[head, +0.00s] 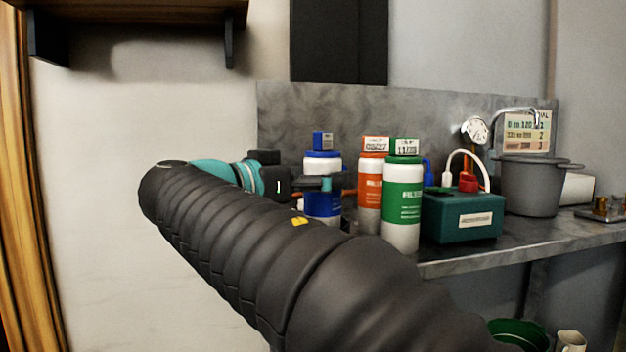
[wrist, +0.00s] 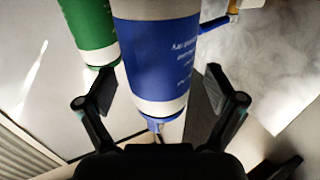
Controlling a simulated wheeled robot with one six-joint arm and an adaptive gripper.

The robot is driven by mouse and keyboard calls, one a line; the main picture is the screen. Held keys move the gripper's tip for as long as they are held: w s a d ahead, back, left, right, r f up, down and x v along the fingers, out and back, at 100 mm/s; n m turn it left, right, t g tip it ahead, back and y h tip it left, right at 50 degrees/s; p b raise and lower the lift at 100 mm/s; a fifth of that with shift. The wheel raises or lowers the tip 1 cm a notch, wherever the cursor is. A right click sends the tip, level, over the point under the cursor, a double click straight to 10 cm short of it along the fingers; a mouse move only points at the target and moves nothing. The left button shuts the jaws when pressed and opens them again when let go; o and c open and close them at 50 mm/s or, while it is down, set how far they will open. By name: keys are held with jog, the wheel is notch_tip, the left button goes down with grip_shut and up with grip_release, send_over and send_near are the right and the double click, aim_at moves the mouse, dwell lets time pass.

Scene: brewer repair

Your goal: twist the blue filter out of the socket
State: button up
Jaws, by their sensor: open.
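The blue filter (head: 322,162), white with a blue label and blue upper part, stands upright at the left end of the counter. In the wrist view the blue filter (wrist: 160,55) fills the top middle, with a white band and a small blue end below its label. My gripper (wrist: 160,92) is open, one finger on each side of the filter's line. I cannot tell whether the fingers touch it. In the head view my gripper (head: 328,184) is at the filter's mid-height and partly covers it. I cannot make out the socket.
An orange filter (head: 370,185) and a green filter (head: 403,205) stand close on the right; the green one (wrist: 92,35) also shows in the wrist view. Farther right are a dark green box (head: 462,222), a grey pot (head: 530,188) and a gauge (head: 475,130).

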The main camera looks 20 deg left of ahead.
jog(key=shift+w+d, duration=0.3)
jog(key=shift+w, duration=0.15)
jog(key=c, duration=1.4)
jog(key=o, duration=0.6)
jog(key=c, duration=0.5)
jog(key=shift+o, duration=0.2)
jog(key=shift+r+h+p, duration=0.1)
jog(key=shift+h+p, duration=0.2)
jog(key=shift+p, duration=0.05)
